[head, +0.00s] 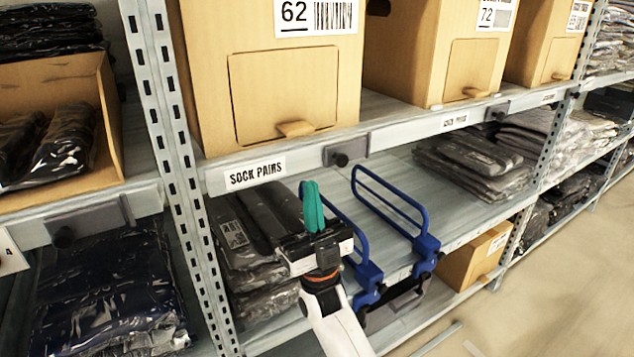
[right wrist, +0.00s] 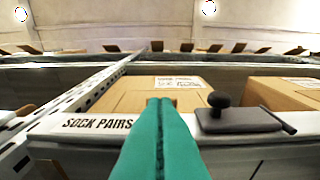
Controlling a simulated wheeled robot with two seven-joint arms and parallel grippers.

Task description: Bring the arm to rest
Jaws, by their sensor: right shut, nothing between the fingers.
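My right gripper (head: 312,205) has green fingers, pressed together with nothing between them. It points up in front of the middle shelf, below the "SOCK PAIRS" label (head: 255,173). In the right wrist view its green fingers (right wrist: 160,110) are shut and stand in front of the shelf edge and a cardboard box (right wrist: 150,92). The white right arm (head: 338,325) comes in from the bottom of the head view. My left gripper is not in view.
Blue dividers (head: 395,205) stand on the shelf close to the right of the gripper. Dark bagged garments (head: 235,235) lie to its left. A metal upright (head: 175,150) stands further left. Box 62 (head: 290,100) sits above. Open floor (head: 560,300) lies at lower right.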

